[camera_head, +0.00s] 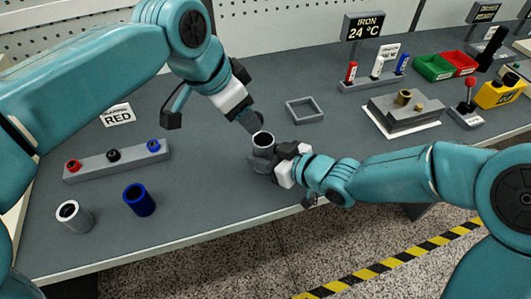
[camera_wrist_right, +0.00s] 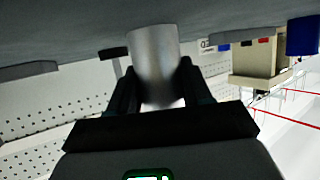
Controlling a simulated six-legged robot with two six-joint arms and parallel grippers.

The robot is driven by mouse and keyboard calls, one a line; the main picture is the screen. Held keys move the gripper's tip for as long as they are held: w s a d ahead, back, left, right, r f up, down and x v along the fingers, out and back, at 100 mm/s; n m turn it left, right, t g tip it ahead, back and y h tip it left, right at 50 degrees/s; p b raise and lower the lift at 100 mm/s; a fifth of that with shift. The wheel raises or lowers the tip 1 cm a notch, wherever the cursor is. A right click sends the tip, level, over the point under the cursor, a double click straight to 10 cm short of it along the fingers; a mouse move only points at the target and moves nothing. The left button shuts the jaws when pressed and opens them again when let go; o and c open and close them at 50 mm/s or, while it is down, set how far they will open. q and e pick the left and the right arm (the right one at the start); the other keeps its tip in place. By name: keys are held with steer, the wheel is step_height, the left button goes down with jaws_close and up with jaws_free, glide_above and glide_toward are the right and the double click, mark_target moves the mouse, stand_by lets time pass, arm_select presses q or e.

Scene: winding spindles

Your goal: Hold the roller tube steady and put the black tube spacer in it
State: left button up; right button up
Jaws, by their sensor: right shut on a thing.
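The roller tube (camera_head: 263,151) is a grey metal cylinder standing upright near the table's front edge, its dark open mouth facing up. My right gripper (camera_head: 262,160) is shut on it from the right. In the right wrist view the silver tube (camera_wrist_right: 154,58) sits between the fingers. My left gripper (camera_head: 250,121) is just behind and above the tube's mouth, pointing down at it; whether its fingers are open or hold anything is unclear. A black tube spacer (camera_head: 113,156) sits in the middle of the grey rack (camera_head: 88,171), between a red and a blue one.
A blue tube (camera_head: 139,203) and a grey tube (camera_head: 75,218) stand at the front left. A square grey frame (camera_head: 305,117) lies behind the right gripper. A grey stepped block (camera_head: 402,111), coloured bins (camera_head: 437,68) and a yellow box (camera_head: 499,93) stand at the right.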

steer(key=shift+s+f, duration=0.1)
steer(key=shift+f, duration=0.05)
steer(key=o, duration=1.1)
steer(key=shift+o, duration=0.9)
steer(key=shift+d+r, duration=0.1)
steer(key=shift+r, duration=0.1)
steer(key=v, duration=1.1)
steer(key=shift+d, duration=0.15)
steer(key=shift+s+d+r, duration=0.1)
steer(key=shift+s+d, duration=0.05)
steer(key=shift+s, duration=0.1)
